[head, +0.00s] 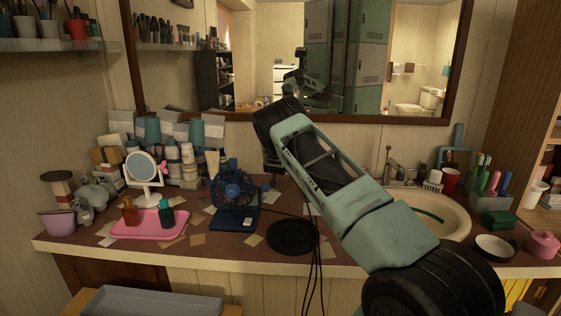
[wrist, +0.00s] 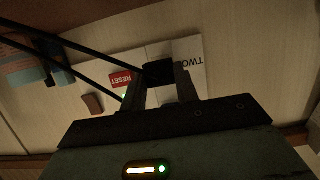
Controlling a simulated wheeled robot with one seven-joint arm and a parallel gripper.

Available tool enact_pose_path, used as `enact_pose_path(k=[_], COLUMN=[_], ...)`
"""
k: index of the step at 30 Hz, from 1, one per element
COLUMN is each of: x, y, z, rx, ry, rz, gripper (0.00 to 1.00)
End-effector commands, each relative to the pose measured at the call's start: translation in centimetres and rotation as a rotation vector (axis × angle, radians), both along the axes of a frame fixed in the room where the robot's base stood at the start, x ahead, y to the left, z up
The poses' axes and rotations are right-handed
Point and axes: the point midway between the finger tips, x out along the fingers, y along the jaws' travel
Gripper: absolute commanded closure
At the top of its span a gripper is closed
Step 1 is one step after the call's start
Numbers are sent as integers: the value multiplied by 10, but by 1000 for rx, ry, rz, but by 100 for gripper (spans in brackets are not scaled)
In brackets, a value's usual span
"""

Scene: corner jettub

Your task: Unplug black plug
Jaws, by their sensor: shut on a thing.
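In the wrist view, my gripper (wrist: 160,84) is shut on a small black plug (wrist: 157,70), with a finger on each side of it. The plug is in front of a white outlet plate (wrist: 190,50) on the wall, with a red RESET label (wrist: 121,79) beside it. I cannot tell whether the plug is seated in the plate or just off it. In the head view, my arm reaches over the counter to the wall below the mirror. The arm hides most of the gripper, the plug and the outlet there.
Black cords (head: 316,262) hang over the counter's front edge. A blue fan (head: 233,190) and a black round dish (head: 292,237) stand left of my arm. A sink basin (head: 455,215) and faucet (head: 393,172) are to its right. The mirror (head: 225,55) is above.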

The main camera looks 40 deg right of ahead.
Motion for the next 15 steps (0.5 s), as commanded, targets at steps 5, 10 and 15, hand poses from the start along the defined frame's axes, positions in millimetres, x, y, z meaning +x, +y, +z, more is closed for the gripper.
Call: enact_pose_path(k=[5,10,15], x=[-4,-9,-12], y=[5,11,17], z=[1,0,1], rx=[1,1,1], ry=[-1,0,-1], rz=[0,1,3], gripper=[97,97,97])
